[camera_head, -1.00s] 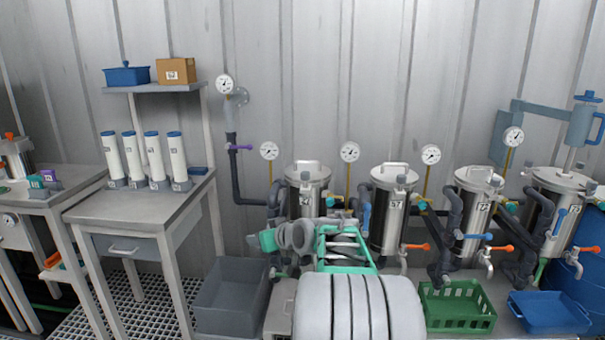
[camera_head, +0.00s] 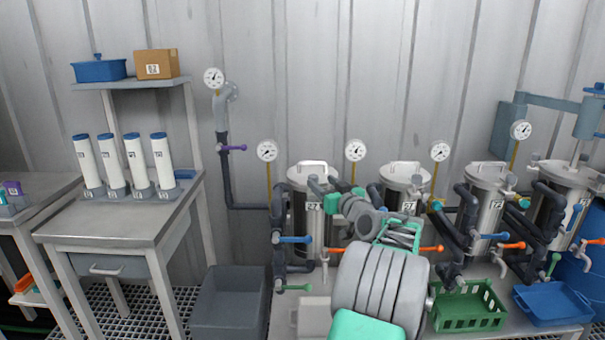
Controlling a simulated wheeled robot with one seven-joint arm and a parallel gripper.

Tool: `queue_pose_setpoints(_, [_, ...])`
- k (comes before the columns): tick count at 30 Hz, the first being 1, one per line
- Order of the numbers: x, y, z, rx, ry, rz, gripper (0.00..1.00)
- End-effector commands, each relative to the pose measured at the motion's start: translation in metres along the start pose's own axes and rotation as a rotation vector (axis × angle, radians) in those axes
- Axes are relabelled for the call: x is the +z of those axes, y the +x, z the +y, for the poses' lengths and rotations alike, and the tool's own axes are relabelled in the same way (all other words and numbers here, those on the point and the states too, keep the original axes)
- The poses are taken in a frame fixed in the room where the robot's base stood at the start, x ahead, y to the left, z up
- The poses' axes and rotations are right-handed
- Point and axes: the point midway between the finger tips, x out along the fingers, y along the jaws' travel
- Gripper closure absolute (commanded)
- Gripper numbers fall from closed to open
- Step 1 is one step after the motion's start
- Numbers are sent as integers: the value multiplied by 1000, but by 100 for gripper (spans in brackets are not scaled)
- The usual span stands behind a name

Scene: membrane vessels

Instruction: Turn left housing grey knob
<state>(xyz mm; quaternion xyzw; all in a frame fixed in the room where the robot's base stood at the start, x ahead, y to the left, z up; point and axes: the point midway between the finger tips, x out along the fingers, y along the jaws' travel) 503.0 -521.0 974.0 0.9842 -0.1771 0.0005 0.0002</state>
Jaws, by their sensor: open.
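The left housing (camera_head: 299,222) is the leftmost steel vessel, with a handled lid (camera_head: 312,168). Its grey knob is around the front of the lid, where my gripper overlaps it; I cannot separate the two clearly. My gripper (camera_head: 322,188), grey with teal parts, is in front of the upper right side of this housing. Its jaws are open, but I cannot tell whether they are around the knob or touching it. My arm hides the housing's right side.
A blue-handled valve (camera_head: 293,239) and a green-handled valve (camera_head: 294,288) stick out low at the left housing. More vessels (camera_head: 400,190) stand to the right. A grey bin (camera_head: 229,302), a green crate (camera_head: 468,308) and a blue tray (camera_head: 550,306) lie below. Pressure gauges (camera_head: 267,151) stand behind.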

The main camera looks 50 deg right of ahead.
Motion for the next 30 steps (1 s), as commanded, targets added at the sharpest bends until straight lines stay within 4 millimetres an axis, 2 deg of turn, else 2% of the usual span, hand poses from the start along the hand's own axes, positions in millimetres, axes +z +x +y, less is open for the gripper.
queue_pose_setpoints(6, [0, 49, -14, -21, 0, 0, 48])
queue_pose_setpoints(10, [0, 66, -13, -18, 0, 0, 48])
queue_pose_setpoints(19, [0, 71, -11, -15, 0, 0, 48])
queue_pose_setpoints(30, [0, 70, -9, -13, 0, -1, 77])
